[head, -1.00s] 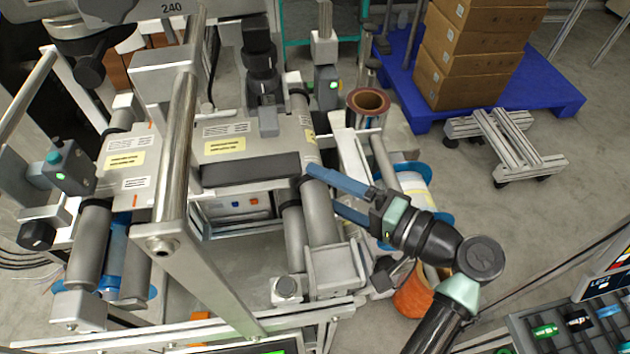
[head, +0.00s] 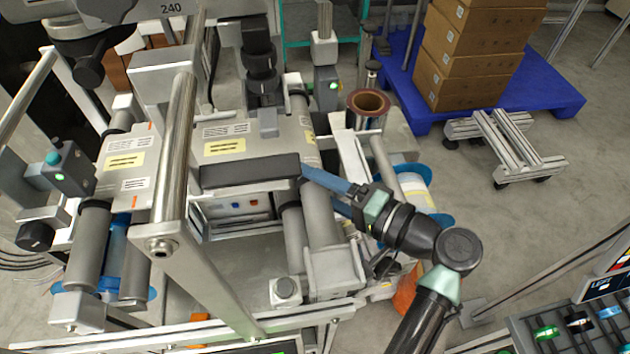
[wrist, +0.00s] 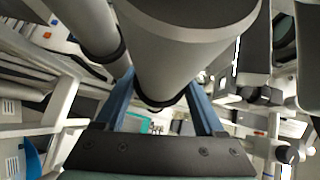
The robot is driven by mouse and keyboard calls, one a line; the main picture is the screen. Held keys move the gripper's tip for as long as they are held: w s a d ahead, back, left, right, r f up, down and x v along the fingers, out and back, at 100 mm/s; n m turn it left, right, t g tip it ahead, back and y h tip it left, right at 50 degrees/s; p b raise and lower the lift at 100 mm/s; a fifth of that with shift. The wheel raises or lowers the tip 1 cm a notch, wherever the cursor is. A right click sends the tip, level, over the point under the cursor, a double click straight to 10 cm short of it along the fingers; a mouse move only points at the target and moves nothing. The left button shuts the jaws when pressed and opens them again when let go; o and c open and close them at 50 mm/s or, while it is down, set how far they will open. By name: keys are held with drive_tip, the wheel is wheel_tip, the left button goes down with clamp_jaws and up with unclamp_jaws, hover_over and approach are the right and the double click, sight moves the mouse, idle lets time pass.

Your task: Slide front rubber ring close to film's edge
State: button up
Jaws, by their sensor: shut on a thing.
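My gripper (head: 320,187) reaches from the right to the large grey roller (head: 319,222), with one blue finger passing over it and the other mostly hidden behind it. In the wrist view, the blue fingers of my gripper (wrist: 160,84) lie on both sides of the large grey roller (wrist: 185,50). A black rubber ring (wrist: 160,103) circles this roller between the fingers, and the gripper is shut on it. Another dark band (wrist: 116,53) sits on the thinner roller at left. The ring is hidden in the head view. I cannot make out the film's edge.
A metal bracket (head: 335,268) holds the roller's near end. A dark bar (head: 250,171) crosses the machine left of my fingers. A brown-cored reel (head: 368,103) stands behind. Open floor (head: 500,225) lies right.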

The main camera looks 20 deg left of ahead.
clamp_jaws()
drive_tip(key=shift+w+a, duration=0.2)
drive_tip(key=shift+w, duration=0.1)
drive_tip(key=o, duration=1.3)
unclamp_jaws()
drive_tip(key=v, duration=1.3)
drive_tip(key=shift+p, duration=0.4)
